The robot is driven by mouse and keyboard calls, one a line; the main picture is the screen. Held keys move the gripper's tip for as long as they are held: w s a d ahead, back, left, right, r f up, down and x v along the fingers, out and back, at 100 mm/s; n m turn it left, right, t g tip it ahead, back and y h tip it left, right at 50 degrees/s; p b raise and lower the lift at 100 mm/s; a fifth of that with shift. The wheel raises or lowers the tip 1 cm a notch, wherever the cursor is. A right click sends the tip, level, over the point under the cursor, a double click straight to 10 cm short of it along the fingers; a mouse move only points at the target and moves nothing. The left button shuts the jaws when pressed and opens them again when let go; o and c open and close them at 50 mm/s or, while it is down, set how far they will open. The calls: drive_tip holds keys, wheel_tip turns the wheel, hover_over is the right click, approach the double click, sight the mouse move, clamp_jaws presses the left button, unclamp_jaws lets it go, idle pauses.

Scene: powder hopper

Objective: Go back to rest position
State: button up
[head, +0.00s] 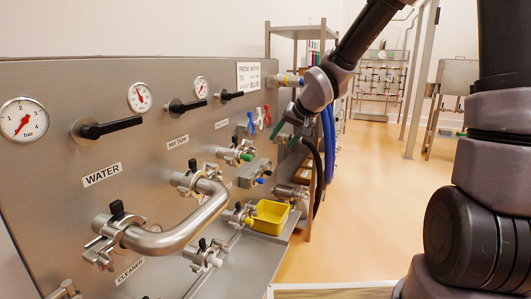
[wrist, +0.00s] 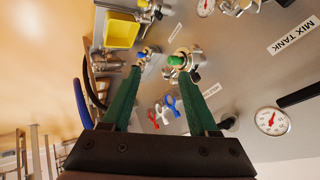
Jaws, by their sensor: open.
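My gripper (head: 287,140) is at the end of my arm, in front of the far end of the steel panel (head: 50,90). In the wrist view my gripper (wrist: 158,70) shows two green fingers spread apart with nothing held between them. A green-capped valve fitting (wrist: 176,60) and a blue-capped fitting (wrist: 145,52) appear beyond the fingertips. I cannot tell how far the fingers are from them. Red, white and blue clamp handles (wrist: 163,112) show between the fingers; they also show in the head view (head: 257,121).
A bent steel pipe (head: 180,235) juts from the panel below the gauges and black levers. A yellow bin (head: 269,217) sits on the lower ledge. Blue and black hoses (head: 328,145) hang by the gripper. The orange floor (head: 365,220) is open to the right.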

drive_tip(key=s+d+r+m+h, duration=0.1)
drive_tip(key=s+d+r, duration=0.6)
drive_tip(key=s+d, duration=0.2)
drive_tip(key=s+d+r+m+h, duration=0.1)
drive_tip(key=s+d+r, duration=0.6)
drive_tip(key=s+d, duration=0.3)
drive_tip(key=shift+s+d+r+m+h, duration=0.2)
drive_tip(key=shift+s+r+m+h, duration=0.2)
drive_tip(key=shift+s, duration=0.75)
